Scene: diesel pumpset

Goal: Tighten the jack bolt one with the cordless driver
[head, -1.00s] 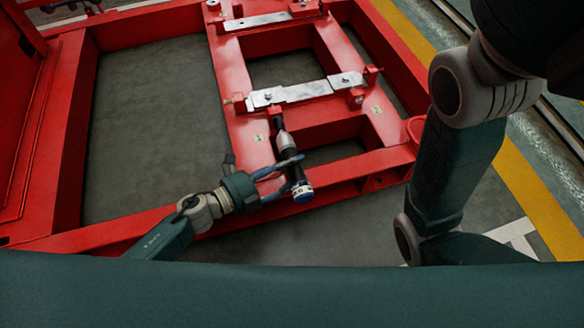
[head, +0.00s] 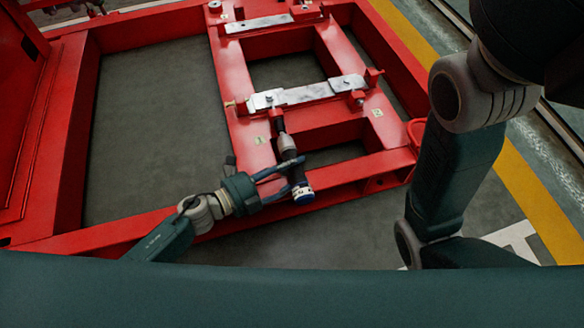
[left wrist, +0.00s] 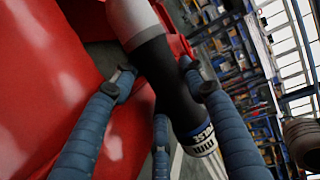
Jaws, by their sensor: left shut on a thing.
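My left gripper (head: 287,178) is shut on the cordless driver (head: 287,146), a grey and black tool with a blue and white end. In the left wrist view, the blue fingers close around its black grip (left wrist: 165,75). The driver's nose points away from me, at a small red block (head: 277,115) on the near edge of the silver plate's left end. A jack bolt is not clearly visible there, and I cannot tell whether the nose touches it. My right arm shows at the right, but its gripper is out of view.
The red frame (head: 235,92) carries a near silver plate (head: 306,94) and a far silver plate (head: 259,24). Red blocks (head: 356,98) stand beside the near plate. Open gaps show grey floor (head: 150,110). A yellow floor line (head: 535,205) runs along the right.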

